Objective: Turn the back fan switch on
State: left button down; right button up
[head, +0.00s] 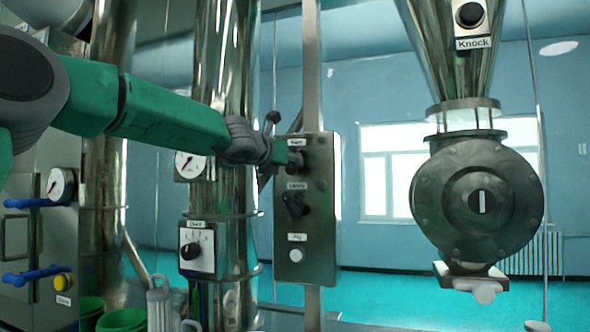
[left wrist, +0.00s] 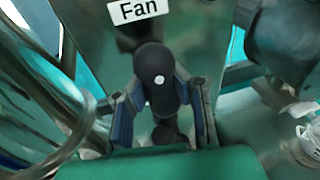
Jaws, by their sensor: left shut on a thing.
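The fan switch (head: 298,160) is a black rotary knob at the top of a grey control panel, under a white "Fan" label (head: 297,142). In the left wrist view the knob (left wrist: 155,65) sits between my fingers, its long handle running roughly up and down the picture, below the "Fan" label (left wrist: 139,10). My left gripper (head: 283,152) reaches in from the left to the knob, and it also shows in the left wrist view (left wrist: 162,100). Its fingers are closed on both sides of the knob. The fingers partly hide the knob in the head view. My right gripper is not in view.
Below on the same panel (head: 318,255) are another black rotary switch (head: 295,204) and a white button (head: 296,255). A steel pipe with a knob box (head: 197,248) stands left of the panel. A round metal valve housing (head: 440,200) hangs at right.

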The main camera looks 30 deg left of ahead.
pick_arm(q)
jog(key=m+p, duration=0.2)
jog(key=m, duration=0.1)
jog(key=shift+r+g+y+p, duration=0.3)
jog(key=shift+p, duration=0.1)
jog(key=shift+f+m+g+y+p, duration=0.2)
jog(key=shift+m+g+y+p, duration=0.15)
jog(key=shift+m+p, duration=0.9)
jog(key=c, duration=1.4)
grip_release()
jog(key=shift+s, duration=0.15)
jog(key=shift+s+a, duration=0.1)
jog(key=shift+s, duration=0.2)
jog(key=shift+w, duration=0.15)
jog(key=shift+f, duration=0.1)
